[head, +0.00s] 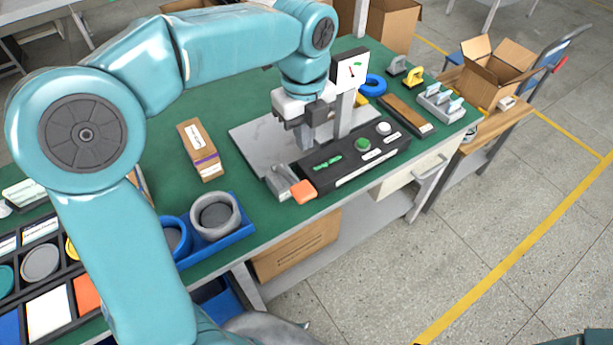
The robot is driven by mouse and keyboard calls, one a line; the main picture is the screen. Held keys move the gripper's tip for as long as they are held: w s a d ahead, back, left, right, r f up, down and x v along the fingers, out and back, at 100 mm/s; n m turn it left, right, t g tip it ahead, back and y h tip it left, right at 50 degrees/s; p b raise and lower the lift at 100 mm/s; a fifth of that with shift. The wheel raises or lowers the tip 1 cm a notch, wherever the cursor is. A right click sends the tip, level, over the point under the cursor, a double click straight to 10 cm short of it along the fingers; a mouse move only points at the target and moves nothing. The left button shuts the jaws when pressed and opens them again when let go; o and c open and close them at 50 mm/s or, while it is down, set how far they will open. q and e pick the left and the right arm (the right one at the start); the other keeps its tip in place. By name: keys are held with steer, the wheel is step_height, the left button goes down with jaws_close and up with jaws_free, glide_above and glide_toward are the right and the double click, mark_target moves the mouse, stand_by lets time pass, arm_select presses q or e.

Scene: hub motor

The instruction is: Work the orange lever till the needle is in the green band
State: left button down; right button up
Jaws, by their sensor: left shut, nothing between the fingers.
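The orange lever (303,192) is at the front left end of a black control panel (345,158), next to grey metal brackets. A white gauge (350,71) stands on a post behind the panel. Its face shows a small red needle near the middle and a green band at upper right. The needle looks apart from the green, but it is too small to be sure. My left gripper (304,143) is shut and empty, pointing down over the grey plate behind the lever, apart from the lever. My right gripper is not in view.
A cardboard box (200,150) lies to the left on the green table. A blue tray (241,234) with grey and blue rings is at the front. Blue and yellow parts lie at right.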

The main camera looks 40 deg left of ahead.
mark_target(304, 190)
arm_select(q)
step_height(304, 190, down, 14)
steer(key=shift+s+r, duration=0.1)
steer(key=shift+r, duration=0.1)
steer(key=shift+s+f, duration=0.1)
steer(key=shift+f, duration=0.05)
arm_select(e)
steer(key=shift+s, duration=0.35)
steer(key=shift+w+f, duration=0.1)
